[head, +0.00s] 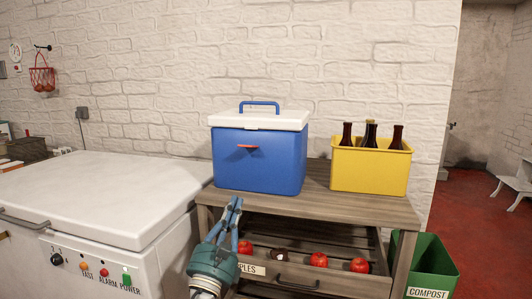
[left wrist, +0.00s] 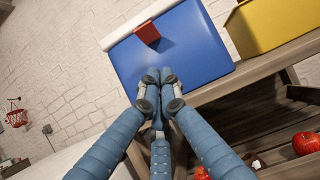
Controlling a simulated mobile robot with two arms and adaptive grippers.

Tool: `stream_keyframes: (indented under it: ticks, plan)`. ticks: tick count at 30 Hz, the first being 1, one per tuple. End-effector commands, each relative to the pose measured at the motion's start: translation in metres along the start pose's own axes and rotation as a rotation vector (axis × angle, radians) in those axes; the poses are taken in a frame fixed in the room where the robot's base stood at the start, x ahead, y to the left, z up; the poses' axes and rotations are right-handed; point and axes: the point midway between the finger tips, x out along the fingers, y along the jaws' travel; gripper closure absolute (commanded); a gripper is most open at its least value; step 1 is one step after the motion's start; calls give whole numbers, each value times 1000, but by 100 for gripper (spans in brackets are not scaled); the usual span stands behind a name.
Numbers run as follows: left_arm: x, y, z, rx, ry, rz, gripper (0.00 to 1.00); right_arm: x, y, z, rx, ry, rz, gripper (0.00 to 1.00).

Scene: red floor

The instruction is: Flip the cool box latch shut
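The cool box (head: 258,165) has a blue body, a white lid (head: 262,120) and a blue handle on top. The lid lies down on the body. Its red latch (head: 248,147) is on the front near the top and looks to stick outward; it also shows in the left wrist view (left wrist: 148,33). My left gripper (head: 236,200) is in front of and below the box's front face, lower than the latch and apart from it. In the left wrist view its blue fingertips (left wrist: 159,76) are together with nothing between them. My right gripper is out of view.
The box stands on a wooden table (head: 340,201) beside a yellow crate (head: 368,172) of dark bottles. Below is a partly open slatted drawer with red apples (head: 318,260). A white chest freezer (head: 110,195) stands left, a green compost bin (head: 430,268) right.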

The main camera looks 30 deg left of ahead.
Motion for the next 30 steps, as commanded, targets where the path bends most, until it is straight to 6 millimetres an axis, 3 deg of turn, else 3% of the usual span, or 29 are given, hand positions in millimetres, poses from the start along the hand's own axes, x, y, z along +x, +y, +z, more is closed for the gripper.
stream_keyframes:
  ticks: [11,16,30]
  plan:
    - [2,4,2,21,-6,9,100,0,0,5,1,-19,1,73]
    - [13,4,4,19,-8,9,100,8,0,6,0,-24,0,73]
    - [108,4,6,19,-8,8,100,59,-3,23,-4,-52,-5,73]
